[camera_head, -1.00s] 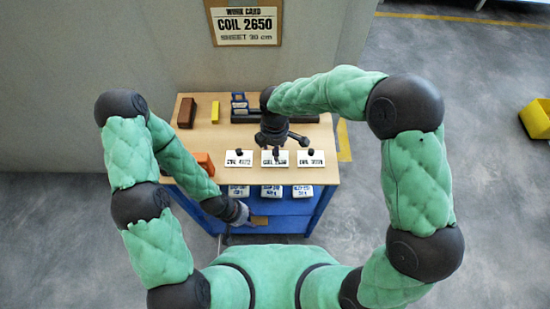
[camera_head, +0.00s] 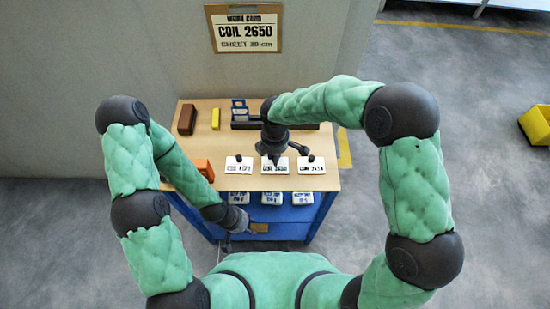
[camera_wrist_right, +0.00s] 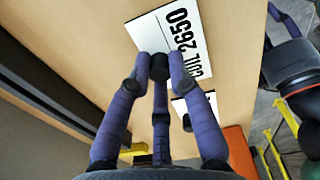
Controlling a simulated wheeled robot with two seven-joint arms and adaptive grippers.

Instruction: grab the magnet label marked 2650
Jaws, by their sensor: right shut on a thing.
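The magnet label marked 2650 (camera_wrist_right: 180,35) is a white card with a black knob, on the wooden table top in the right wrist view. It is the middle of three cards in the head view (camera_head: 276,168), partly hidden by my right gripper. My right gripper (camera_wrist_right: 160,68) is shut on the knob of this label from above; it shows in the head view (camera_head: 273,153). The card seems to lie on the table. My left gripper (camera_head: 245,222) is low at the table's front, away from the labels, too small to tell open or shut.
Similar labels lie left (camera_head: 238,166) and right (camera_head: 311,167). White packs (camera_head: 272,198) sit on the blue shelf below. An orange block (camera_head: 204,167), brown block (camera_head: 187,118) and yellow block (camera_head: 215,117) are on the table. A work card (camera_head: 246,30) reads COIL 2650.

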